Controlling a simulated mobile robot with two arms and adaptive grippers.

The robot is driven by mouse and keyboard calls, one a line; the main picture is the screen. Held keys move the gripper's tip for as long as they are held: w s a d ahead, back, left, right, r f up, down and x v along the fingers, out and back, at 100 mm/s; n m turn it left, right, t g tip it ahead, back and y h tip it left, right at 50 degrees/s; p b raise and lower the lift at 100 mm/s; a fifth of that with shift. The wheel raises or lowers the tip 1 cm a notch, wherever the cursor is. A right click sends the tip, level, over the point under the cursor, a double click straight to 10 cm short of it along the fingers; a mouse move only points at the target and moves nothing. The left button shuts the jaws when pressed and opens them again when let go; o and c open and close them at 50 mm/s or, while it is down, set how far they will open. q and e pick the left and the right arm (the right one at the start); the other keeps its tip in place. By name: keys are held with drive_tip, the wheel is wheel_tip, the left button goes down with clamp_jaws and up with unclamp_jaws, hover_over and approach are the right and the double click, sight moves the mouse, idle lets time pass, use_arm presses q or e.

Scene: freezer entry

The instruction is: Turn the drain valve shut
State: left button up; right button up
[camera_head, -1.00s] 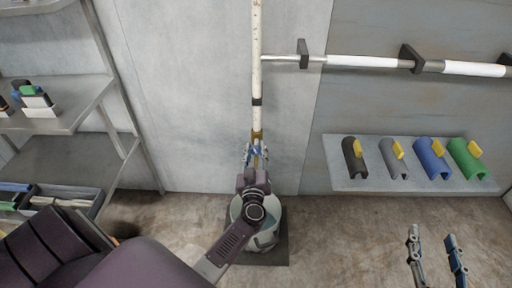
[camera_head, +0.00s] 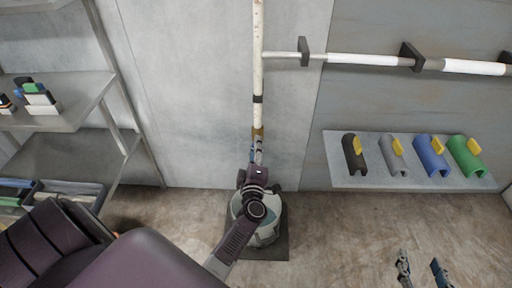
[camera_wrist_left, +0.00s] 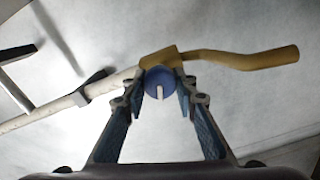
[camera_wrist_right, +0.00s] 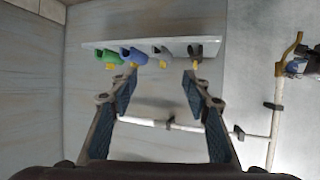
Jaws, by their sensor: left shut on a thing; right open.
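The drain valve is a brass fitting (camera_wrist_left: 172,62) at the lower end of the white pipe (camera_head: 258,75), with a curved brass spout (camera_wrist_left: 250,60). Its round blue handle (camera_wrist_left: 160,82) carries a pale mark, upright in the left wrist view. My left gripper (camera_wrist_left: 161,88) is shut on the blue handle, one finger on each side. In the head view my left wrist covers most of the valve. The brass also shows in the right wrist view (camera_wrist_right: 280,68). My right gripper (camera_wrist_right: 160,78) is open and empty, low at the right in the head view (camera_head: 422,268).
A bucket (camera_head: 240,208) stands on a dark mat (camera_head: 275,248) under the valve. A wall shelf (camera_head: 345,182) at right holds several coloured half-pipe covers with yellow tabs. A metal rack (camera_head: 75,118) stands at left. A horizontal pipe (camera_head: 360,60) branches right.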

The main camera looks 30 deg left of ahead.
use_arm(q)
drive_tip(key=shift+f+n+b, duration=0.15)
drive_tip(key=shift+n+b, duration=0.2)
drive_tip(key=shift+n, duration=1.55)
use_arm(e)
drive_tip(key=shift+w+a+r+t, duration=0.15)
drive_tip(key=shift+w+r+t, duration=0.2)
drive_tip(key=shift+r, duration=0.3)
drive_tip(key=shift+w+a+r+t, duration=0.2)
drive_tip(key=shift+w+r+t, duration=0.1)
drive_tip(key=shift+r, duration=0.35)
drive_tip(key=shift+w+a+r+t, duration=0.15)
drive_tip(key=shift+w+r+t, duration=0.2)
drive_tip(key=shift+r, duration=0.3)
use_arm(q)
drive_tip(key=o, duration=1.2)
drive_tip(key=shift+c, duration=0.2)
use_arm(e)
drive_tip(key=shift+y, duration=0.3)
use_arm(q)
drive_tip(key=v, duration=0.7)
drive_tip(key=shift+s, duration=0.25)
drive_tip(key=shift+d, duration=0.1)
